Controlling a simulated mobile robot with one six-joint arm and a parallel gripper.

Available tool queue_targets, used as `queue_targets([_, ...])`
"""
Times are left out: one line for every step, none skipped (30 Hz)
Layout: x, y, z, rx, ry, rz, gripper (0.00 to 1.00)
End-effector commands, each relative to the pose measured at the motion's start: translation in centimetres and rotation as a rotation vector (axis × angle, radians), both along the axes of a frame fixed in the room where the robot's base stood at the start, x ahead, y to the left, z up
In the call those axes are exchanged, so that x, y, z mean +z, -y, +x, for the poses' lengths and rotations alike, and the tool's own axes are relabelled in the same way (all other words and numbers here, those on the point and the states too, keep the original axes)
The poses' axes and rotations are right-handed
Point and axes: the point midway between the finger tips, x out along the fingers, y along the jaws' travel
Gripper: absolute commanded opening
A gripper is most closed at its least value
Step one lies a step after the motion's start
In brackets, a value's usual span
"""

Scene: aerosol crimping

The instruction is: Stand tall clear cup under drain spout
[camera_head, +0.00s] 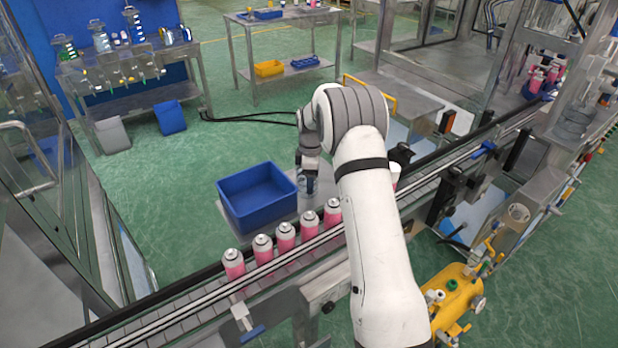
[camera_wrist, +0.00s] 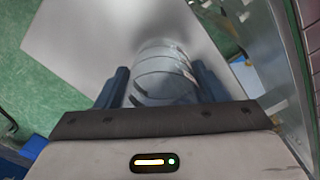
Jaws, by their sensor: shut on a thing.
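My gripper (camera_head: 309,178) is low over a grey surface, just right of the blue bin. In the wrist view my gripper (camera_wrist: 163,88) has its dark blue fingers on either side of the tall clear cup (camera_wrist: 162,68) and is shut on it. The cup is see-through with dark ring marks and points away from the camera, over a pale grey surface. Whether it touches that surface I cannot tell. I cannot make out the drain spout with certainty.
A blue bin (camera_head: 256,196) stands left of my gripper. Several pink cans (camera_head: 286,236) stand on the conveyor (camera_head: 205,307) in front. A yellow tank (camera_head: 456,296) with valves is at the lower right. Green floor (camera_head: 200,150) lies open behind the bin.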

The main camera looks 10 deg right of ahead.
Motion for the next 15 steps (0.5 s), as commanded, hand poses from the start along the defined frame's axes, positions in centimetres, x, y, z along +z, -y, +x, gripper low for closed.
queue_targets([-0.32, -0.01, 0.0, 0.0, 0.0, 0.0, 0.41])
queue_targets([-0.31, -0.02, 0.0, 0.0, 0.0, 0.0, 0.64])
queue_targets([-0.21, -0.02, 0.0, 0.0, 0.0, 0.0, 0.67])
queue_targets([-0.2, -0.02, 0.0, 0.0, 0.0, 0.0, 0.69])
queue_targets([-0.2, -0.03, 0.0, 0.0, 0.0, 0.0, 0.72])
queue_targets([-0.2, -0.03, 0.0, 0.0, 0.0, 0.0, 0.75])
queue_targets([-0.2, -0.04, 0.0, 0.001, 0.0, 0.0, 0.77])
queue_targets([-0.19, -0.04, 0.0, 0.001, 0.0, 0.0, 0.8])
queue_targets([-0.19, -0.04, 0.0, 0.001, 0.0, 0.0, 0.83])
queue_targets([-0.19, -0.05, 0.0, 0.001, 0.0, 0.0, 0.84])
queue_targets([-0.18, -0.05, 0.0, 0.001, 0.0, 0.0, 0.84])
queue_targets([-0.18, -0.05, 0.0, 0.001, 0.0, 0.0, 0.84])
queue_targets([-0.18, -0.06, 0.0, 0.001, 0.0, 0.0, 0.84])
queue_targets([-0.18, -0.06, 0.0, 0.001, 0.0, 0.0, 0.84])
queue_targets([-0.18, -0.06, 0.0, 0.001, 0.0, 0.0, 0.84])
